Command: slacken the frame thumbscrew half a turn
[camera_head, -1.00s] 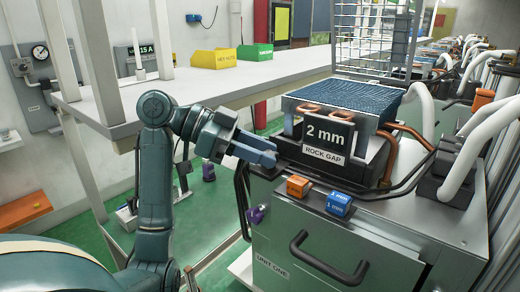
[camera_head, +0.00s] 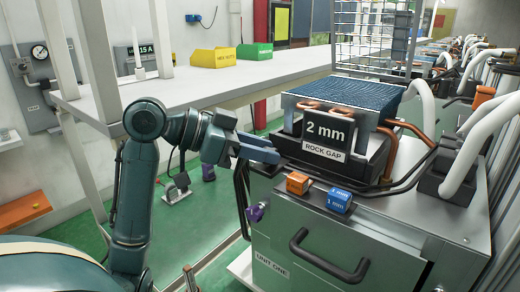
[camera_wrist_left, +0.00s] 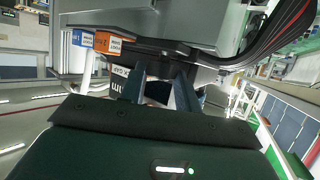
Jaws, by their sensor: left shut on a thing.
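My left gripper (camera_head: 272,152) is at the left side of the black frame (camera_head: 370,160) under the blue sieve deck (camera_head: 345,95). Its fingers are shut on a small part at the frame's side, taken to be the frame thumbscrew, which the fingers hide in the head view. In the left wrist view, the two fingers (camera_wrist_left: 158,78) reach toward the dark frame, and what lies between them is too dark to make out. The "2 mm ROCK GAP" sign (camera_head: 328,132) stands on the frame's front. My right gripper is not in view.
An orange block (camera_head: 298,183) and a blue block (camera_head: 339,200) sit on the grey cabinet (camera_head: 390,235) below the frame. A purple knob (camera_head: 256,212) is on the cabinet's left side. Cables run right of the frame. A white bench (camera_head: 190,90) stands behind my arm.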

